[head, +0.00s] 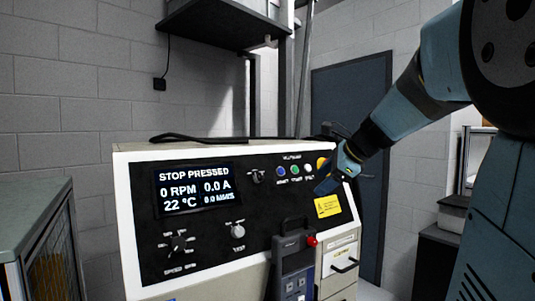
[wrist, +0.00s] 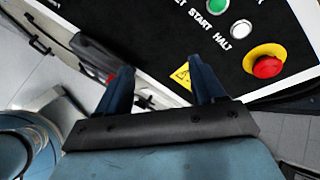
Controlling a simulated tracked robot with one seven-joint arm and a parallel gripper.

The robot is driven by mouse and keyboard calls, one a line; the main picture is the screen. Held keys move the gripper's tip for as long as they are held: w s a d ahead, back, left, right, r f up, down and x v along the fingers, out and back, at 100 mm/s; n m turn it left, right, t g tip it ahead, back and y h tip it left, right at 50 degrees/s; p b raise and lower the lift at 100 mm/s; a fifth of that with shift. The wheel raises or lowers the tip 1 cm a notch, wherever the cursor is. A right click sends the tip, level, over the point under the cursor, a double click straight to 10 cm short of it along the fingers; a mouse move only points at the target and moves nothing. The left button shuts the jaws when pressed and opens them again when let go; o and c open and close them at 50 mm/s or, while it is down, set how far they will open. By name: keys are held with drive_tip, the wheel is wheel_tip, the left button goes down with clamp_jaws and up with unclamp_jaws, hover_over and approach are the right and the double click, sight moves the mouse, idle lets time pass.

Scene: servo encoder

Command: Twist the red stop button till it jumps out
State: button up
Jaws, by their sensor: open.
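The red stop button (wrist: 267,67) sits on a round yellow base on the black panel, at the upper right of the wrist view. In the head view only a bit of its yellow base (head: 321,163) shows; my gripper (head: 328,184) hides the red cap. In the wrist view my gripper (wrist: 162,83) has its two blue fingers apart with nothing between them. The button lies to the right of the fingers, apart from them. The display (head: 196,188) reads "STOP PRESSED", 0 RPM, 0.0 A and 22 °C.
A green button (wrist: 217,5) and a white button (wrist: 240,28) sit beside the stop button. Selector knobs (head: 237,229) and a yellow warning label (head: 327,206) are on the same panel. A dark handled device (head: 293,262) stands before the cabinet. A cabinet (head: 36,225) stands at left.

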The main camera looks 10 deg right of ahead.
drive_tip(key=w+d+r+m+t, duration=0.25)
drive_tip(key=w+d+m, duration=0.2)
drive_tip(key=d, duration=0.25)
drive_tip(key=w+d+r+m+t, duration=0.1)
drive_tip(key=w+d+r+m, duration=0.2)
drive_tip(key=d+m, duration=0.3)
drive_tip(key=shift+n, duration=0.25)
drive_tip(key=shift+x, duration=5.05)
drive_tip(key=shift+d, duration=0.2)
drive_tip(key=c, duration=0.8)
